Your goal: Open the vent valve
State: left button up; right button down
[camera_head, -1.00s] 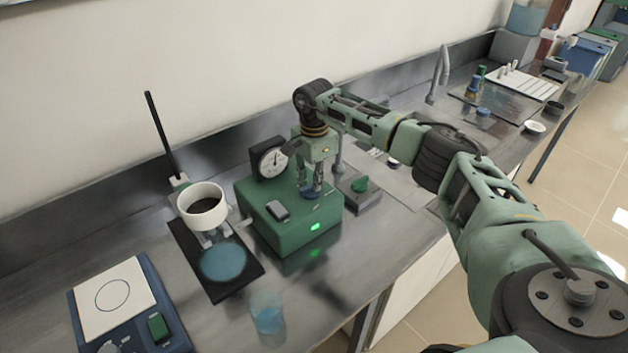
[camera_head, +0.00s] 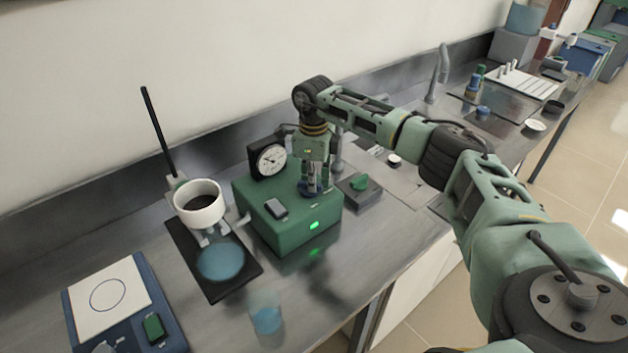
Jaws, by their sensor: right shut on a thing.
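A green pump box (camera_head: 290,228) stands on the steel bench with a round dial gauge (camera_head: 268,160) at its back left. My right gripper (camera_head: 314,184) points straight down and is shut on this knob. How far the knob is turned is hard to tell. My left gripper is not in view.
A grey rocker switch (camera_head: 276,208) and a lit green lamp (camera_head: 314,225) are on the box. A stand with a white ring-shaped vessel (camera_head: 200,203) is to the left, a beaker (camera_head: 267,312) in front.

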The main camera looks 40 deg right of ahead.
jog(key=m, duration=0.3)
jog(key=shift+a+r+m, duration=0.1)
jog(key=shift+r+m, duration=0.05)
jog(key=shift+m, duration=0.15)
jog(key=shift+a+m, duration=0.15)
jog(key=shift+m, duration=1.45)
jog(key=c, duration=2.1)
grip_release()
jog(key=o, duration=0.3)
jog(key=shift+s, duration=0.1)
notch_tip(320, 180, up, 12)
